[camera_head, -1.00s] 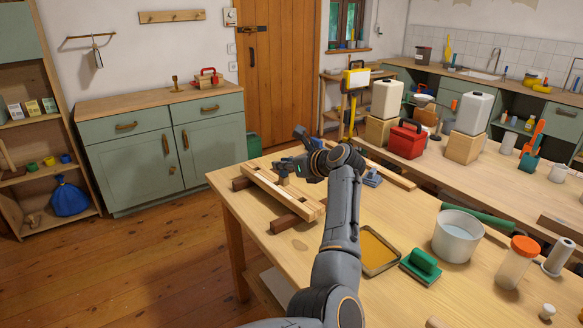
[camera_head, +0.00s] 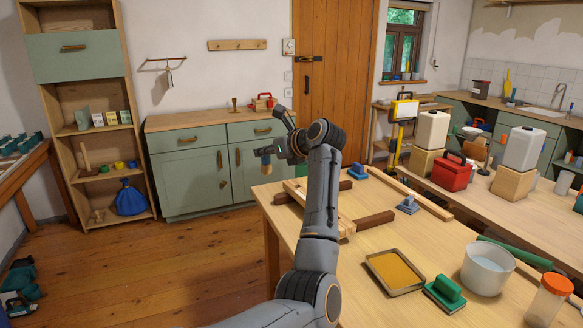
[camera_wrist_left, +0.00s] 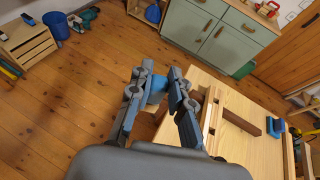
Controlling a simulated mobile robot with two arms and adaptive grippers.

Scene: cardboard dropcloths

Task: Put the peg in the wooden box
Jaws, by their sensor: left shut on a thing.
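My left gripper (camera_head: 278,148) is shut on a small blue-and-wood piece (camera_head: 265,163), held in the air past the table's far left corner, in front of the green cabinet. In the left wrist view the piece (camera_wrist_left: 157,87) sits between the fingers, blue above and pale wood below. I cannot tell whether it is the peg. A slatted wooden box (camera_wrist_left: 26,42) stands on the floor at the upper left of the left wrist view. My right gripper is not in view.
The workbench (camera_head: 330,255) carries wooden boards, a paint tray (camera_head: 394,272), a green block (camera_head: 444,294) and a white pot (camera_head: 487,268). A blue bin (camera_wrist_left: 56,25) stands beside the wooden box. The floor (camera_head: 190,270) left of the bench is largely clear.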

